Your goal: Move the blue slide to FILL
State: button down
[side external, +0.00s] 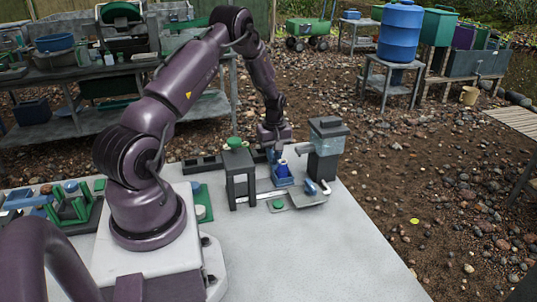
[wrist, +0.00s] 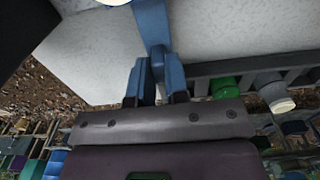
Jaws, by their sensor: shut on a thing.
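The blue slide (side external: 283,176) stands on a pale rail (side external: 262,194) on the white table, between a dark stand and a hopper unit. My gripper (side external: 279,154) reaches down onto its top from behind. In the wrist view my gripper (wrist: 157,78) is shut on a blue part, which runs up between the fingers as a bar (wrist: 152,25). The fingers hide part of the slide. No FILL marking can be read in either view.
A dark stand (side external: 239,176) with a green funnel on top is close on the left. A green button (side external: 278,204) sits in front. The table's front is clear.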

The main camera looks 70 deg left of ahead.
jog(key=shift+w, duration=2.45)
jog(key=c, duration=1.2)
grip_release()
notch_tip(320, 180, up, 7)
jog(key=shift+r, duration=0.1)
